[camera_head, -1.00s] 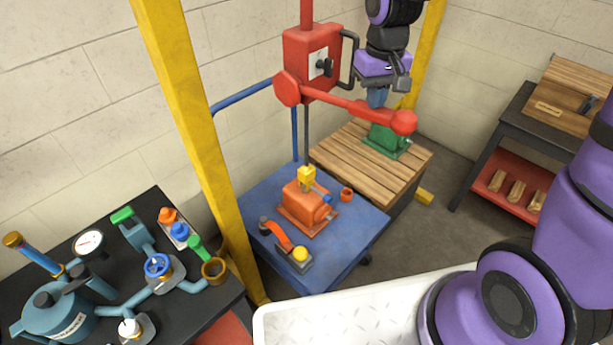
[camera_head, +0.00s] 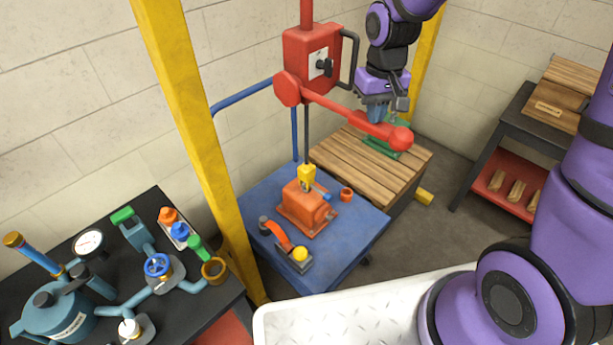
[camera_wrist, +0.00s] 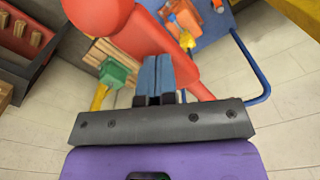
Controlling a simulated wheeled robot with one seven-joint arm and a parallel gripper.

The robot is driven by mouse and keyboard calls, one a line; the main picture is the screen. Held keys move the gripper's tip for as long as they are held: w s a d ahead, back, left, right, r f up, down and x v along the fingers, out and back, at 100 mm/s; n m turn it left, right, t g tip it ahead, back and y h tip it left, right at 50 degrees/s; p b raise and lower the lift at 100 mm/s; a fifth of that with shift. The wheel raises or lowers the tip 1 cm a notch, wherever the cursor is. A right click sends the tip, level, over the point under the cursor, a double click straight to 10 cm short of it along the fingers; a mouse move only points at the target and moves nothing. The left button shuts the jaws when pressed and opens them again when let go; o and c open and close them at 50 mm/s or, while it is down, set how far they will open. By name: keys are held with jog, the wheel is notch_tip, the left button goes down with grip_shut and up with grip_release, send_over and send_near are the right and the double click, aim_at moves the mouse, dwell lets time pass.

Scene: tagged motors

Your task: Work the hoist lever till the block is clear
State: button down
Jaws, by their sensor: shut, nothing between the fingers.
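The red hoist lever (camera_head: 345,110) runs from a round pivot on the red hoist box (camera_head: 306,62) down to the right, ending in a red ball (camera_head: 400,138). My gripper (camera_head: 376,113) is shut and empty, with its blue fingers pointing down at the lever's upper side near the ball. The fingers overlap the red lever in the wrist view (camera_wrist: 158,72); whether they touch it is hard to tell. An orange motor block (camera_head: 305,207) with a yellow lifting piece (camera_head: 306,177) on top sits on the blue cart (camera_head: 335,262). Any gap beneath it is not clear.
A green motor (camera_head: 384,147) stands on a wooden-topped crate (camera_head: 345,158), partly behind the lever. Yellow posts (camera_head: 190,110) flank the hoist. An orange-handled device (camera_head: 290,250) lies on the cart. A black bench (camera_head: 190,312) with piping is at left, a dark shelf (camera_head: 520,125) at right.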

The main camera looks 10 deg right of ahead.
jog(key=shift+w+f, duration=0.1)
jog(key=shift+f, duration=2.65)
jog(key=f, duration=0.2)
jog(key=w+f, duration=0.1)
jog(key=shift+a+f, duration=0.35)
jog(key=shift+f, duration=0.05)
jog(key=shift+s, duration=0.1)
notch_tip(320, 180, up, 17)
send_over(371, 132)
jog(key=w, duration=0.3)
jog(key=shift+d+r, duration=0.1)
jog(key=shift+d, duration=0.15)
jog(key=shift+s, duration=0.1)
